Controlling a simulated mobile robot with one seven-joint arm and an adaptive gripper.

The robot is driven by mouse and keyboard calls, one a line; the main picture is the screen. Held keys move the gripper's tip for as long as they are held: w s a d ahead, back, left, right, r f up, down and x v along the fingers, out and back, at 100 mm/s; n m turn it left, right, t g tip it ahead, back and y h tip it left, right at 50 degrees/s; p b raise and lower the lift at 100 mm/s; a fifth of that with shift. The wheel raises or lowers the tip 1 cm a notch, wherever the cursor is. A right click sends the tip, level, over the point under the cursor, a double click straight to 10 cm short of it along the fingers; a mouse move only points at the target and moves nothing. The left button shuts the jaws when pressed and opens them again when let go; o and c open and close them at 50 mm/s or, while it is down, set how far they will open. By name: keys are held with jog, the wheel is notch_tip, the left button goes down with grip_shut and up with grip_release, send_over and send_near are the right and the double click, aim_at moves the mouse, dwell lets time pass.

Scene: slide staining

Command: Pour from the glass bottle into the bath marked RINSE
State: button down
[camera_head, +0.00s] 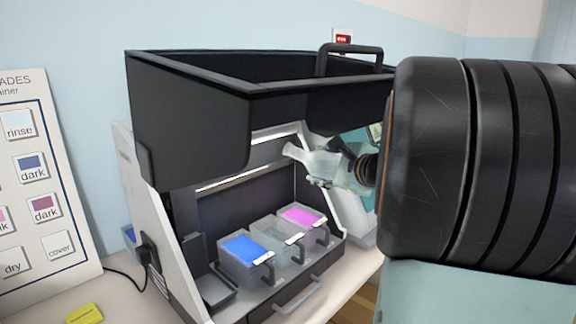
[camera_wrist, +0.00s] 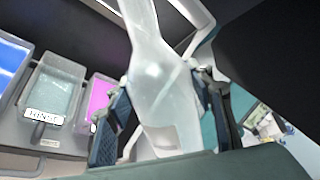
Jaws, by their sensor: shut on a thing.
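My gripper (camera_wrist: 160,125) is shut on the glass bottle (camera_wrist: 155,70), a pale, see-through bottle with a narrow neck. In the head view the bottle (camera_head: 325,164) is tilted, its mouth pointing up and left, above the baths and under the dark hood. The RINSE bath (camera_wrist: 54,88) has clear, pale greenish liquid and a white label. It is the middle bath (camera_head: 276,240) in the head view. The bottle is apart from it, above and to its right. No stream of liquid shows. My gripper is partly hidden by my arm in the head view.
A blue bath (camera_head: 245,250) stands left of the RINSE bath and a magenta bath (camera_head: 302,217) right of it. The dark hood (camera_head: 190,120) overhangs the baths. A shade chart (camera_head: 30,170) stands at left, and a yellow item (camera_head: 84,313) lies on the table.

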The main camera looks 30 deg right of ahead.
jog(key=shift+d+f+n+h+b, duration=0.2)
jog(key=shift+f+n+b, duration=0.25)
jog(key=shift+b, duration=0.65)
jog(key=shift+d+f+n+h+b, duration=0.15)
jog(key=shift+f+n+b, duration=0.3)
jog(key=shift+b, duration=0.6)
dwell(0.5)
jog(key=shift+f+n+g+h+b, duration=0.3)
jog(key=shift+f+n+h+b, duration=0.4)
jog(key=shift+f+b, duration=1.35)
dwell(1.6)
jog(key=shift+f+n+b, duration=0.3)
jog(key=shift+f+b, duration=0.2)
jog(key=shift+b, duration=1.65)
